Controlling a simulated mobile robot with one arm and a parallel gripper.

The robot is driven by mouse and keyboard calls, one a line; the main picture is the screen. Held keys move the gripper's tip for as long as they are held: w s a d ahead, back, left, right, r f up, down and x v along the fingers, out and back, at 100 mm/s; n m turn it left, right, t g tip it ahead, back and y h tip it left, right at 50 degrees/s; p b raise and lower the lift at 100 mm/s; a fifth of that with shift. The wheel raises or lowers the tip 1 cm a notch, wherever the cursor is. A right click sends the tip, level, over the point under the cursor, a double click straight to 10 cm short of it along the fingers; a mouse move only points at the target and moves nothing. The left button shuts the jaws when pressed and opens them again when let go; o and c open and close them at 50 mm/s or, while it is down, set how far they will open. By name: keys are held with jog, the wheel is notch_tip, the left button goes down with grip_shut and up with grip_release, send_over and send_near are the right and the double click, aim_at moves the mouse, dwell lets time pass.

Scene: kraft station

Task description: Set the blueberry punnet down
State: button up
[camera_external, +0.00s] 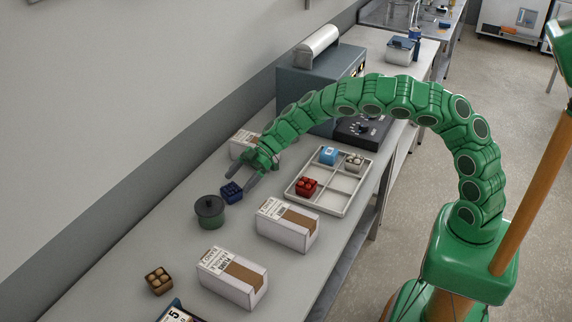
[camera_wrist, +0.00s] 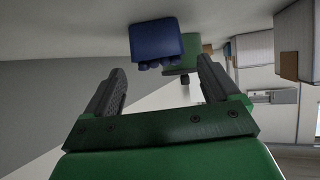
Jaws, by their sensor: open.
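The blueberry punnet (camera_external: 231,193) is a small dark-blue box with round berries. It sits upright on the bench, right beside a dark green lidded pot (camera_external: 210,213). My gripper (camera_external: 241,175) is open and empty, with its fingers pointing toward the punnet. In the wrist view the punnet (camera_wrist: 156,40) lies just beyond the fingertips (camera_wrist: 160,67) and roughly between their lines, with no finger seen touching it. The pot (camera_wrist: 187,52) shows partly behind the punnet there. Whether a small gap separates punnet and pot is hard to tell.
A divided white tray (camera_external: 332,205) holds red, blue and pale punnets, with some compartments empty. White cartons (camera_external: 288,227) (camera_external: 232,278) stand along the front edge, and another carton (camera_external: 243,146) is behind my gripper. A brown punnet (camera_external: 159,281) sits at lower left. Bare bench lies left of the pot.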

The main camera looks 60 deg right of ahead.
jog(key=v, duration=1)
jog(key=shift+d+r, duration=0.15)
jog(key=shift+d, duration=0.05)
dwell(3.6)
dwell(0.6)
